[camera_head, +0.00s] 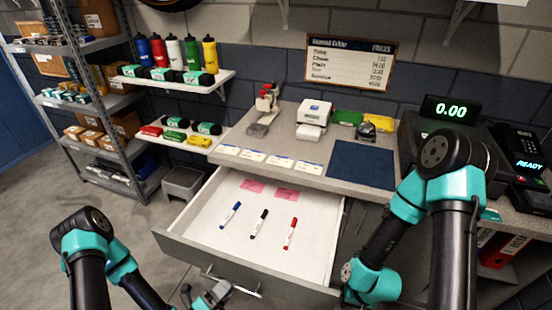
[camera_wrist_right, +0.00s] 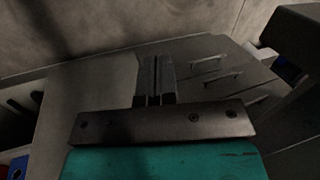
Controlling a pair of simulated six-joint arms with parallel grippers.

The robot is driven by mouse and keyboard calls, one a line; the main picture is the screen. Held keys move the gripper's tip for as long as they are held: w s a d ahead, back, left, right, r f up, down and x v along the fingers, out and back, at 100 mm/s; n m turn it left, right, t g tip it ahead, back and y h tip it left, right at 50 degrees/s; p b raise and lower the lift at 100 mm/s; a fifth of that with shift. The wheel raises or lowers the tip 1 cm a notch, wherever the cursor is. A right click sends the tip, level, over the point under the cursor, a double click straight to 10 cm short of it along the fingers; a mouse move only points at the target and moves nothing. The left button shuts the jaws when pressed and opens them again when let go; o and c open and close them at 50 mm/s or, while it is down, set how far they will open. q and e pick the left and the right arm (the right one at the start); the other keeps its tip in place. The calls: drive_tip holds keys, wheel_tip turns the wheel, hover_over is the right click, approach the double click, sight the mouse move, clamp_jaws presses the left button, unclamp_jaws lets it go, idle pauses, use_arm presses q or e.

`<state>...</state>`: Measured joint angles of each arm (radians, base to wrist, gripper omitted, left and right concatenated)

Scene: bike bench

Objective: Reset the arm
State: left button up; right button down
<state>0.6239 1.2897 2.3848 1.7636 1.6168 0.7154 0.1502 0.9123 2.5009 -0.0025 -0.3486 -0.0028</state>
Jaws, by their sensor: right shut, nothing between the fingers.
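My left gripper (camera_head: 213,297) is low in the head view, just in front of the open drawer (camera_head: 190,243) near its handle. Its fingers are too small and partly cut off to tell whether they are open. My right arm comes in from the right, its lower end beside the drawer's right front corner. The right gripper's fingers are not clear in the head view. In the right wrist view the right gripper (camera_wrist_right: 155,78) is shut and empty, its two fingers together, with grey cabinet fronts and handles beyond.
The drawer holds a blue marker (camera_head: 230,214), a black marker (camera_head: 259,223), a red marker (camera_head: 290,233) and two pink notes. The counter (camera_head: 287,147) above carries a white box-like device (camera_head: 313,116), a dark blue mat (camera_head: 361,165) and a till display (camera_head: 449,109). Shelves stand at left.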

use_arm(q)
drive_tip(key=shift+x, duration=0.9)
drive_tip(key=shift+s+a, duration=0.1)
drive_tip(key=v, duration=0.8)
drive_tip(key=shift+s, duration=0.2)
drive_tip(key=shift+w+a, duration=0.1)
drive_tip(key=shift+v, duration=4.55)
drive_tip(key=x, duration=0.7)
drive_tip(key=shift+f, duration=0.1)
idle(0.5)
